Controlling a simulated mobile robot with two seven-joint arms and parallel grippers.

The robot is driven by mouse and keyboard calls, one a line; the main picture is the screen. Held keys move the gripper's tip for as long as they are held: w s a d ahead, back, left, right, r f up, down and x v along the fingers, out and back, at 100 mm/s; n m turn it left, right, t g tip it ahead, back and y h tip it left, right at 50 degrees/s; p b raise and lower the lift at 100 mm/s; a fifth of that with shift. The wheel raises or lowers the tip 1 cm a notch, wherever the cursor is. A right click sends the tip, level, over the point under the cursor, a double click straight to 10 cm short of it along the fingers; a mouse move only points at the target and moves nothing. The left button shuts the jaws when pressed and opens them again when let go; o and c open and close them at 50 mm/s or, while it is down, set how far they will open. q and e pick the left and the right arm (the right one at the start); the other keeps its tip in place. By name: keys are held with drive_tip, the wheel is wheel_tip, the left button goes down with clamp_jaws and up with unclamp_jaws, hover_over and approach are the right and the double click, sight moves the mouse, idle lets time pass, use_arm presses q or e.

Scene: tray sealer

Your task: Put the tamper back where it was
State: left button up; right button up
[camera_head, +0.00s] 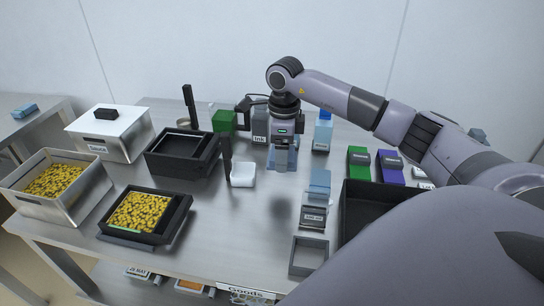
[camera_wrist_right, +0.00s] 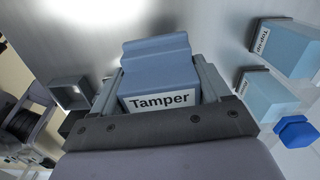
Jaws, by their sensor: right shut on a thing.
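My right gripper (camera_head: 284,165) is shut on the tamper, a blue-grey block with a stepped top. In the right wrist view the tamper (camera_wrist_right: 157,78) sits between the two fingers, with its white "Tamper" label facing the camera. In the head view the fingers hide most of the tamper, near the middle of the steel table (camera_head: 215,225). A dark shadow lies on the table in front of the gripper. Whether the tamper touches the table is hard to tell. My left gripper is not in view.
A white block (camera_head: 243,176) and black sealing frame (camera_head: 181,158) stand left of the gripper. An ink container (camera_head: 260,127) is behind. A small open grey tray (camera_head: 309,256) and large black tray (camera_head: 358,190) are at the right. Table is bare front-centre.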

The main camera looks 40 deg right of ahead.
drive_tip(key=shift+d+f+m, duration=0.2)
drive_tip(key=shift+d+m, duration=0.2)
drive_tip(key=shift+m, duration=0.1)
drive_tip(key=shift+f+b, duration=0.2)
drive_tip(key=shift+b, duration=0.1)
drive_tip(key=b, duration=0.5)
hover_over(284, 185)
wheel_tip(284, 185, down, 6)
drive_tip(key=shift+r, duration=0.2)
drive_tip(key=shift+f, duration=0.7)
drive_tip(key=shift+f, duration=0.1)
drive_tip(key=o, duration=1.2)
drive_tip(key=shift+c, duration=0.8)
